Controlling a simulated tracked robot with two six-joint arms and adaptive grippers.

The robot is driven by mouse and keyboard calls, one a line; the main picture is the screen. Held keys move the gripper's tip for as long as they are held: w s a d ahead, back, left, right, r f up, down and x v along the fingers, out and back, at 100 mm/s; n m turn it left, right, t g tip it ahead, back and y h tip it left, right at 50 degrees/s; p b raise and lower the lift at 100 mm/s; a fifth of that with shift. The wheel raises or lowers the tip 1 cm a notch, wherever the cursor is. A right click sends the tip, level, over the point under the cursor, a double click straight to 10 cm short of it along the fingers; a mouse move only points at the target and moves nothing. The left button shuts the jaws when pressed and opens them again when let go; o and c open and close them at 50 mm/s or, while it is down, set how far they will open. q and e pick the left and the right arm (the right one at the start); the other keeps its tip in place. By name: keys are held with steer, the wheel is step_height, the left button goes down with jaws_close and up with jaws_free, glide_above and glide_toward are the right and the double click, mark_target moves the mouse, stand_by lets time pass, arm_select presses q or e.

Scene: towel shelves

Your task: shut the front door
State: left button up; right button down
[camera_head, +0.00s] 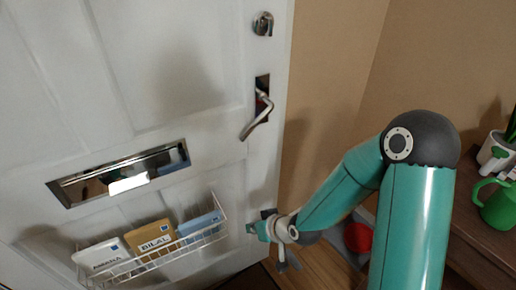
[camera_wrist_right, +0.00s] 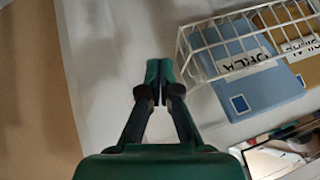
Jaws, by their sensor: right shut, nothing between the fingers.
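The white front door (camera_head: 215,110) fills the left of the head view, with its free edge just left of the tan wall. A lever handle (camera_head: 258,115), tilted down to the left, sits near that edge below a round lock (camera_head: 263,24). My right gripper (camera_head: 255,229) is shut and empty near the lower part of the door's edge, below the handle. In the right wrist view its fingertips (camera_wrist_right: 165,72) are together in front of the white door surface (camera_wrist_right: 105,75). I cannot tell whether they touch it. My left gripper is out of view.
A metal letter slot (camera_head: 120,177) and a white wire basket (camera_head: 150,262) holding labelled envelopes are on the door. The basket (camera_wrist_right: 245,50) is close to my right fingertips. A brown cabinet (camera_head: 480,225) with a green can (camera_head: 497,207) stands at right. A red object (camera_head: 358,237) is low behind my arm.

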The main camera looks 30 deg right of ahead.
steer(key=w+d+r+t+h+b, duration=0.1)
steer(key=w+d+r+t+b, duration=0.2)
steer(key=d+r+t+b, duration=0.3)
arm_select(q)
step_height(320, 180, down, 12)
steer(key=b, duration=0.4)
arm_select(e)
steer(key=n+t+h, duration=0.1)
steer(key=t+h, duration=0.1)
steer(key=t, duration=0.2)
glide_toward(261, 131)
steer(key=s+a+r, duration=0.2)
steer(key=s, duration=0.4)
steer(key=w+p, duration=1.2)
steer(key=p, duration=0.1)
steer(key=shift+w+d+r, duration=0.15)
steer(key=shift+w+d, duration=0.1)
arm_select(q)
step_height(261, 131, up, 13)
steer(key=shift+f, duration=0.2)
arm_select(e)
steer(key=shift+w, duration=0.4)
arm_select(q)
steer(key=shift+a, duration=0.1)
